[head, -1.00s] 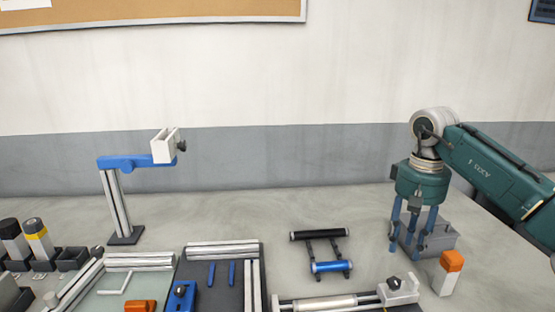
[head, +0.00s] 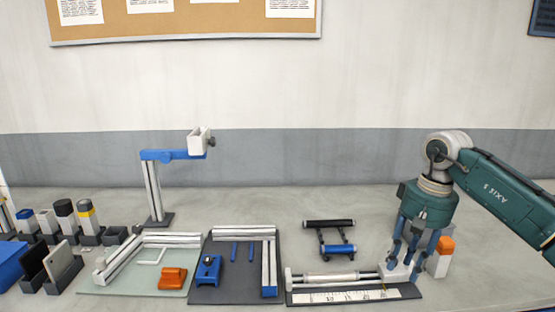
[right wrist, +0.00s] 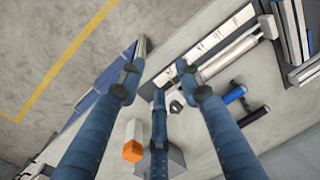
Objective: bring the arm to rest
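My right gripper (head: 412,262) has several dark blue fingers under a teal wrist and points down over the right part of the bench. In the right wrist view its fingers (right wrist: 160,75) are spread apart with nothing held between them. In the head view the fingers overlap the white end block (head: 397,270) of a splicer-like rail; I cannot tell whether they touch it. The right wrist view suggests they are above the bench. An orange-capped white bottle (head: 444,247) stands just right of the fingers and also shows in the right wrist view (right wrist: 133,150). My left gripper is not in view.
A ruler strip (head: 345,295) lies along the rail's front. A black-and-blue roller stand (head: 330,238) is behind it. A dark mat (head: 225,288), a pale green mat (head: 120,285) and a blue-armed post (head: 152,192) are further left. The bench's back strip is mostly clear.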

